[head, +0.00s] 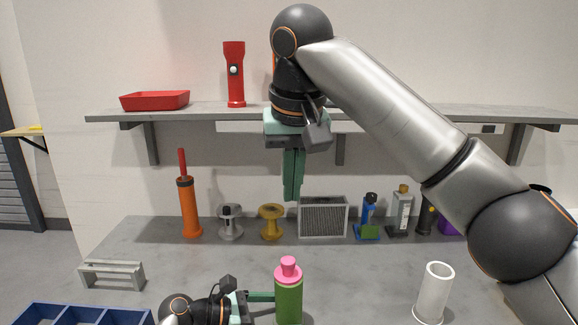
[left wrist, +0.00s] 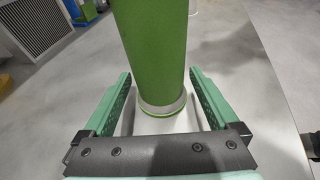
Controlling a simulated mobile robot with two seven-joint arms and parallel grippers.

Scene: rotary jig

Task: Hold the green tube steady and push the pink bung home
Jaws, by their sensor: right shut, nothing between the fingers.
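The green tube (head: 289,300) stands upright at the front middle of the bench. The pink bung (head: 288,267) sits in its top, with its knob and collar showing above the rim. My left gripper (head: 262,297) reaches the tube from the left.
A white cylinder (head: 434,290) stands right of the tube. A blue divided tray (head: 77,315) and a grey stand (head: 112,273) are at left. An orange pump (head: 189,208), spools, a grey filter (head: 323,217) and bottles line the back. A shelf (head: 200,112) crosses behind my right arm.

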